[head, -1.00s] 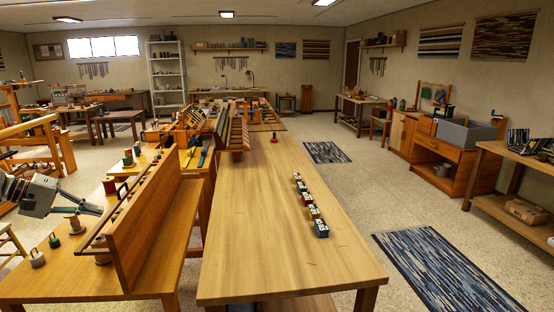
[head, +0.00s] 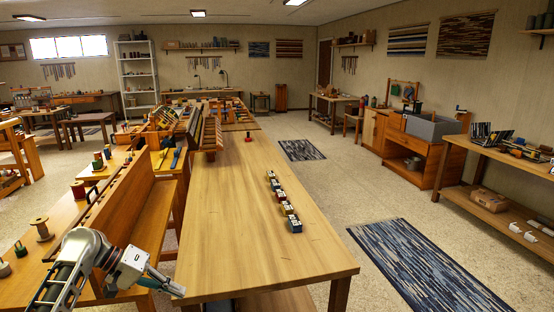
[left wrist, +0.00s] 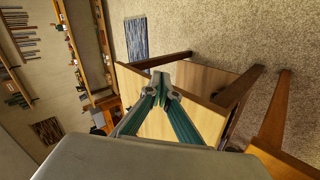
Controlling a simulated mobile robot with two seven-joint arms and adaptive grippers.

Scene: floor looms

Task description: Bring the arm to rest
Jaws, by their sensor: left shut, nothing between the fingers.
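My left gripper (head: 178,291) is at the lower left of the head view, shut and empty. It is beside the near left corner of the long wooden table (head: 250,245), in front of the end of the bench with the upright board (head: 122,212). In the left wrist view the two green-sided fingers (left wrist: 162,88) meet at their tips, with the wooden table behind them. I cannot tell from these views whether the fingertips touch the table edge. My right gripper is not in view.
A row of several small colored blocks (head: 283,205) lies on the long table. Wooden spools (head: 41,228) stand on the left bench. The speckled floor right of the table is open, with a blue striped rug (head: 425,265) on it.

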